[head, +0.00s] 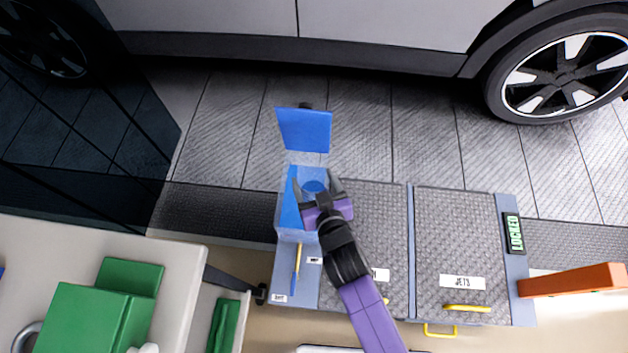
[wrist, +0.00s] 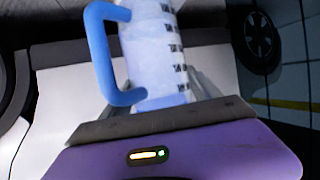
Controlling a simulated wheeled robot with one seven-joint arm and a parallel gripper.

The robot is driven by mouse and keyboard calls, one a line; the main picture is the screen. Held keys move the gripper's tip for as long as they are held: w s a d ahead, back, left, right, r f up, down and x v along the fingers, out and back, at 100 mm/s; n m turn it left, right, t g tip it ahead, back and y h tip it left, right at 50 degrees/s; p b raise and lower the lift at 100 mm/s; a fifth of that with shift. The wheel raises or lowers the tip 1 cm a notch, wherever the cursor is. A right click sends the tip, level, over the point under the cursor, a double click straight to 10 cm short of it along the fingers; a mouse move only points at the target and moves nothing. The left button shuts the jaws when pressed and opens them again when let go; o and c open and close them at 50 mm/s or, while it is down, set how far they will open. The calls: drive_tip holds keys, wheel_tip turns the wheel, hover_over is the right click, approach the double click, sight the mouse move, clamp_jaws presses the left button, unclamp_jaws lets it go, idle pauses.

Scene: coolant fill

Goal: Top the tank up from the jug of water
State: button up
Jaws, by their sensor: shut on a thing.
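My gripper (head: 317,188) is over the bay at the left end of the grey unit, shut on the jug. In the wrist view the jug (wrist: 152,50) is clear with dark scale marks, pale contents, a blue handle (wrist: 102,55) on its left and a blue lower band. In the head view only a small blue part of it seems to show between the fingers. A blue flap (head: 303,130) stands behind the bay, above a pale, see-through part. The tank's opening is hidden by my gripper. I cannot tell whether water is flowing.
The grey unit has two ribbed covers, one labelled JETS (head: 462,282), and a LOCKED display (head: 514,233). A yellow-and-blue lever (head: 296,268) lies in front of the bay. A green box (head: 85,315) is on a pale counter at left. A car stands behind; an orange bar (head: 572,280) is at right.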

drive_tip(key=shift+r+p, duration=0.85)
drive_tip(key=shift+r, duration=0.4)
